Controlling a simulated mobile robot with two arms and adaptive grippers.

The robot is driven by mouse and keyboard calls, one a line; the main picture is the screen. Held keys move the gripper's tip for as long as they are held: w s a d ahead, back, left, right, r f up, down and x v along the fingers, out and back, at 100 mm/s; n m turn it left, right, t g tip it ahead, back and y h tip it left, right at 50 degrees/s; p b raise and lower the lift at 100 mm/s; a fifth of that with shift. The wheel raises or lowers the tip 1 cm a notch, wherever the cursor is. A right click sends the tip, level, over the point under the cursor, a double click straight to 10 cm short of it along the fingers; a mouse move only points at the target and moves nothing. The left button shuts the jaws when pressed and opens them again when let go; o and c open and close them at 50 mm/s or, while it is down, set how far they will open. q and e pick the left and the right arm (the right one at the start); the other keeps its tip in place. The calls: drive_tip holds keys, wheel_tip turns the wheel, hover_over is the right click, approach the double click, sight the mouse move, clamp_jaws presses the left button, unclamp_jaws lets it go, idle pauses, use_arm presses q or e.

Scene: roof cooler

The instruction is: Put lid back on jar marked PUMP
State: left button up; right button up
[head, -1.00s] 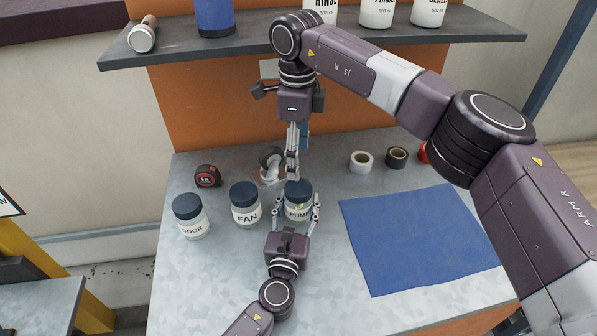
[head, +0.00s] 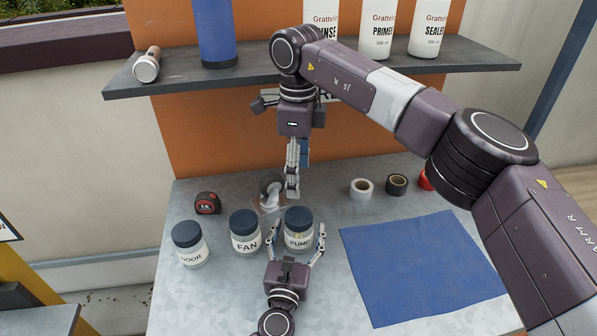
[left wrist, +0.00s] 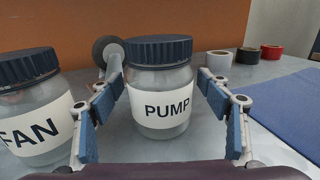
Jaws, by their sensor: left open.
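The jar marked PUMP (head: 299,240) stands upright on the metal bench. A dark blue lid (left wrist: 158,49) sits level on its mouth; whether it is screwed tight I cannot tell. My left gripper (head: 296,232) is open, with one finger on each side of the jar. In the left wrist view both fingers (left wrist: 162,100) stand apart from the glass. My right gripper (head: 293,194) points down just behind the PUMP jar, its fingers close together in the picture. I see them edge-on, so their opening is unclear.
Jars marked FAN (head: 245,243) and DOOR (head: 192,254) stand lidded to the left. A tape measure (head: 207,203), a grey roller-like object (left wrist: 108,52), white tape (head: 361,189) and black tape (head: 397,184) lie behind. A blue mat (head: 420,265) covers the right. A shelf (head: 250,82) overhangs the back.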

use_arm(q)
drive_tip(key=s, duration=0.4)
drive_tip(key=s+a, duration=0.1)
drive_tip(key=s, duration=0.3)
drive_tip(key=s+a, duration=0.1)
drive_tip(key=s, duration=0.3)
drive_tip(key=shift+w, duration=0.1)
